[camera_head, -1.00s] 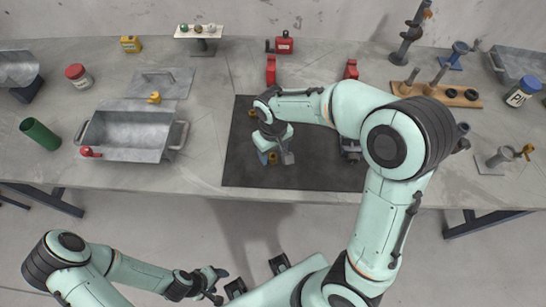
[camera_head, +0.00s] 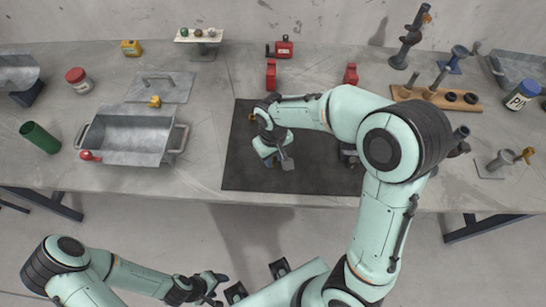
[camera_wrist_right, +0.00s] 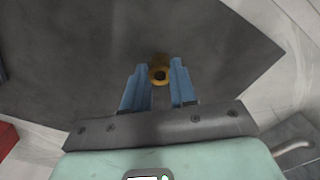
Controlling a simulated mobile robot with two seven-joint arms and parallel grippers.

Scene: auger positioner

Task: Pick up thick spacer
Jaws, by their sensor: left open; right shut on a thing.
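The thick spacer (camera_wrist_right: 160,72), a brass-coloured ring with a dark hole, sits between the blue fingertips of my right gripper (camera_wrist_right: 160,85) in the right wrist view. The fingers are closed on its sides. In the head view my right gripper (camera_head: 272,161) is low over the front left part of the dark mat (camera_head: 305,178), and the spacer is hardly visible there. I cannot tell whether it has left the mat. My left gripper (camera_head: 215,288) is open and empty, in front of the table's edge.
A wooden board (camera_head: 432,97) with posts lies at right. Another small yellow piece (camera_head: 252,117) shows beside my right wrist.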

